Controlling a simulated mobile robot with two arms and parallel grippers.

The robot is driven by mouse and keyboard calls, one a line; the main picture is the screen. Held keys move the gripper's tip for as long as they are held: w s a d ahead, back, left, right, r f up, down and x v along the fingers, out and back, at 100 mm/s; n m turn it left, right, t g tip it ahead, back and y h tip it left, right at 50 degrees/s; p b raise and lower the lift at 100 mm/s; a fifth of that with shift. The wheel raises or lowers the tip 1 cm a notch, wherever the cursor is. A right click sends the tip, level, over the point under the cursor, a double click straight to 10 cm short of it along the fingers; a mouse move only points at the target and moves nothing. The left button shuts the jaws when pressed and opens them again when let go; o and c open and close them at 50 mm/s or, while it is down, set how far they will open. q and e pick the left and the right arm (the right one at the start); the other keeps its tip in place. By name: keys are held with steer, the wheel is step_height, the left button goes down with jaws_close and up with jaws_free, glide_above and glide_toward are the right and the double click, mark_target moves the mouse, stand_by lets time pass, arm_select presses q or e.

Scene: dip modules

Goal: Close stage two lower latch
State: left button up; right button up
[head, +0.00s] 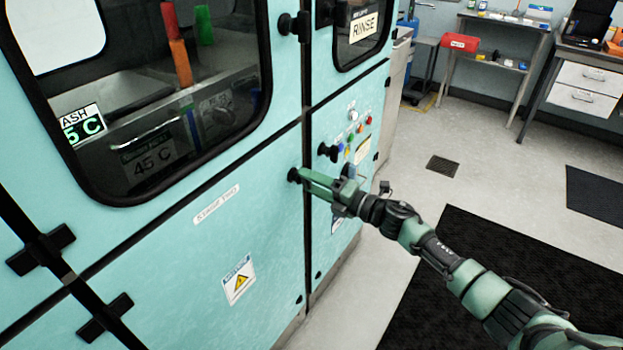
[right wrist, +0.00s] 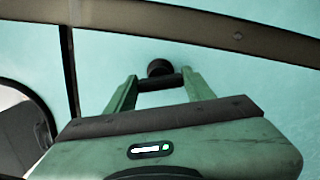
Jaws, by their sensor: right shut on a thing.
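The stage two lower door panel (head: 215,250) is teal, labelled at its upper left, and looks flush with the cabinet front. Its lower latch, a black knob (head: 293,175), sits at the panel's upper right corner. In the right wrist view the latch knob (right wrist: 159,68) and a dark bar below it show between the fingers. My right gripper (head: 306,178) is shut on this latch; it also shows in the right wrist view (right wrist: 160,84). The fingers partly hide the latch, so its exact angle is hard to tell. My left gripper is not in view.
Above is a windowed door (head: 284,100) with a black upper latch (head: 295,24). Black hinges (head: 40,250) are at lower left. Open floor and a dark mat (head: 430,290) lie right.

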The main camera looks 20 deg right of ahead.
steer(key=shift+m+p, duration=0.55)
steer(key=shift+m, duration=1.15)
steer(key=o, duration=1.4)
steer(key=shift+d, duration=0.1)
steer(key=b+v, duration=0.1)
steer(key=v, duration=0.6)
steer(key=shift+s+d, duration=0.25)
steer(key=shift+s, duration=0.05)
